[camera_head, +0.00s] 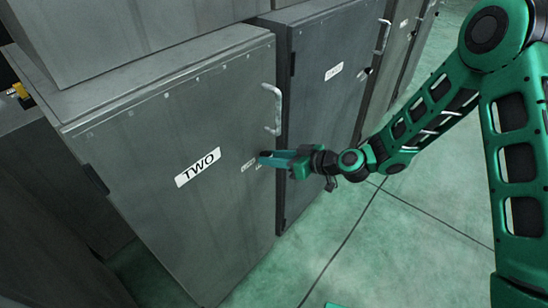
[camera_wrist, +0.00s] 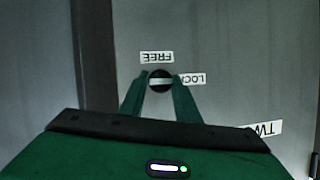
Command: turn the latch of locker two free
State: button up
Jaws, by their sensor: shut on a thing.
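Locker two (camera_head: 150,150) is a grey metal cabinet with a white "TWO" label (camera_head: 198,167) on its door. Its latch (camera_wrist: 160,80) is a round dark knob with a light bar across it, seen in the wrist view between my fingertips. The bar lies about level in that view. A "FREE" label (camera_wrist: 156,57) and a partly hidden "LOCK" label (camera_wrist: 193,79) are beside the knob, both upside down there. My gripper (camera_head: 266,158) reaches the door from the right and is shut on the latch. In the head view my fingers hide the latch.
A pale vertical handle (camera_head: 273,109) stands out from locker two's door above my gripper. Another grey locker (camera_head: 325,90) with its own label and handle stands to the right. The green floor (camera_head: 380,235) in front is clear.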

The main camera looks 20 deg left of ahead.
jog(key=m+g+y, duration=0.1)
jog(key=m+y, duration=0.1)
jog(key=m, duration=0.2)
jog(key=f+m+g+y, duration=0.1)
jog(key=m+y, duration=0.1)
jog(key=m, duration=0.3)
jog(key=w+m+y, duration=0.1)
jog(key=m+y, duration=0.1)
jog(key=m, duration=0.3)
jog(key=shift+d+f+g, duration=0.15)
jog(key=shift+d+g, duration=0.05)
jog(key=shift+g, duration=0.2)
jog(key=shift+s, duration=0.1)
dwell(0.6)
jog(key=o, duration=0.9)
jog(key=shift+o, duration=0.7)
jog(key=shift+a, duration=0.1)
jog(key=shift+s, duration=0.1)
